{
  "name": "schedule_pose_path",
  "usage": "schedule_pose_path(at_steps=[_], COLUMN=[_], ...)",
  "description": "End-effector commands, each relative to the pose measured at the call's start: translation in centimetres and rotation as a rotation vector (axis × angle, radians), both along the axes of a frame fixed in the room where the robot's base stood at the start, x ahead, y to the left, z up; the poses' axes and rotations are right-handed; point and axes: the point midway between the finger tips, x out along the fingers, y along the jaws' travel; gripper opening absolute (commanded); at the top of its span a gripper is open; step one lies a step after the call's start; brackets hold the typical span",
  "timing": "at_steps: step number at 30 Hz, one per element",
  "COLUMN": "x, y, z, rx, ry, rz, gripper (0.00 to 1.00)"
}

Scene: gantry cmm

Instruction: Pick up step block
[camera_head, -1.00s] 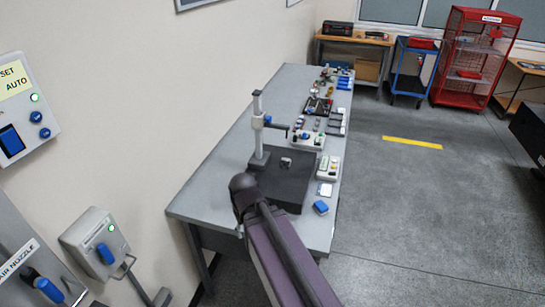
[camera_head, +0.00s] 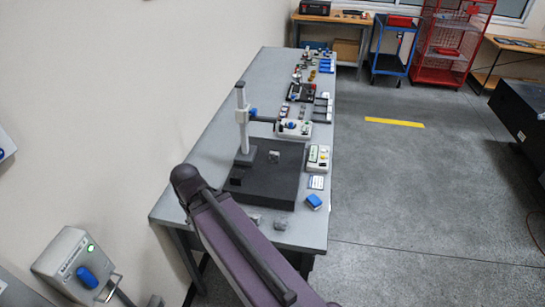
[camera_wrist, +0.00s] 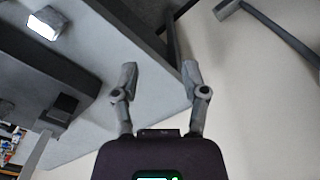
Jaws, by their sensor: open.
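A small light-grey metal block (camera_head: 273,156), which looks like the step block, sits on the black plate (camera_head: 262,185) of the measuring stand in the head view. Its steps are too small to make out. My gripper (camera_wrist: 160,73) shows in the wrist view with its two grey fingers spread apart and nothing between them. It is apart from the block. My arm crosses the front of the bench in the head view and hides part of it. I cannot tell whether the two small grey pieces beside my arm are my fingertips.
The stand's upright post (camera_head: 242,118) rises at the plate's left. A white control box (camera_head: 317,157) and a blue block (camera_head: 313,201) lie right of the plate. Several tools fill the far bench (camera_head: 215,115).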

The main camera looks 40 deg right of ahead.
Motion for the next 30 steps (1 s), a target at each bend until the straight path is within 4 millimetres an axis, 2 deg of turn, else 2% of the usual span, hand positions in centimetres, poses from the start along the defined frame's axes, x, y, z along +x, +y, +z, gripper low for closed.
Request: schedule_pose_path(at_steps=[2,6,11,16,20,30], x=[0.0,0.1,0.9,2.7,4.4,7.9], y=[0.0,-0.2,-1.3,-3.8,-7.4,-19.7], z=[0.0,-0.1,-0.5,-1.5,-2.6,-5.1], rx=[0.000,-0.001,-0.006,-0.022,-0.040,-0.101], ry=[0.000,-0.002,-0.017,-0.053,-0.095,-0.228], rz=[0.000,-0.005,-0.040,-0.132,-0.237,-0.550], gripper=[0.57,0.97,0.97,0.97,0.97,0.97])
